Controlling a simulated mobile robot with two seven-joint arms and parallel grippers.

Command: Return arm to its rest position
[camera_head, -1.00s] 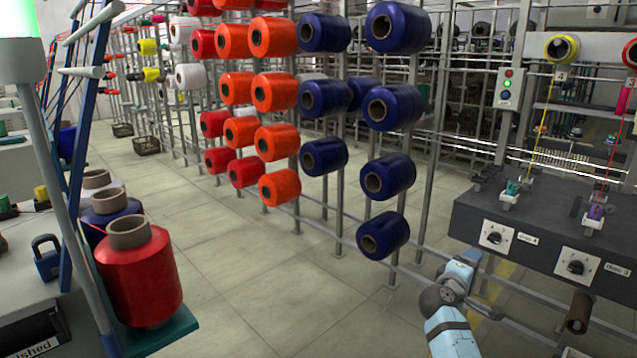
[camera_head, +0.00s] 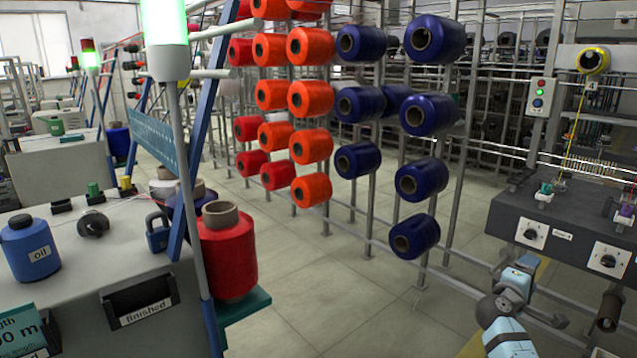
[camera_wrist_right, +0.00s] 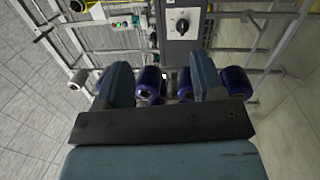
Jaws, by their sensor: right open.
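My right arm shows at the lower right of the head view, in pale blue and dark grey. Its right gripper (camera_head: 522,268) is beside the front of the dark machine box (camera_head: 510,205), apart from any bobbin. In the right wrist view the two blue-grey fingers of the right gripper (camera_wrist_right: 161,80) stand wide apart, with nothing between them but the background. Dark blue yarn cones (camera_wrist_right: 150,85) show beyond the fingers there. My left gripper is not in view.
A rack holds orange cones (camera_head: 310,146) and blue cones (camera_head: 414,235). A red cone (camera_head: 228,260) stands on a green shelf (camera_head: 245,304) at left. The grey bench (camera_head: 60,290) carries an oil container (camera_head: 30,247) and a padlock (camera_head: 157,232). The middle floor is clear.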

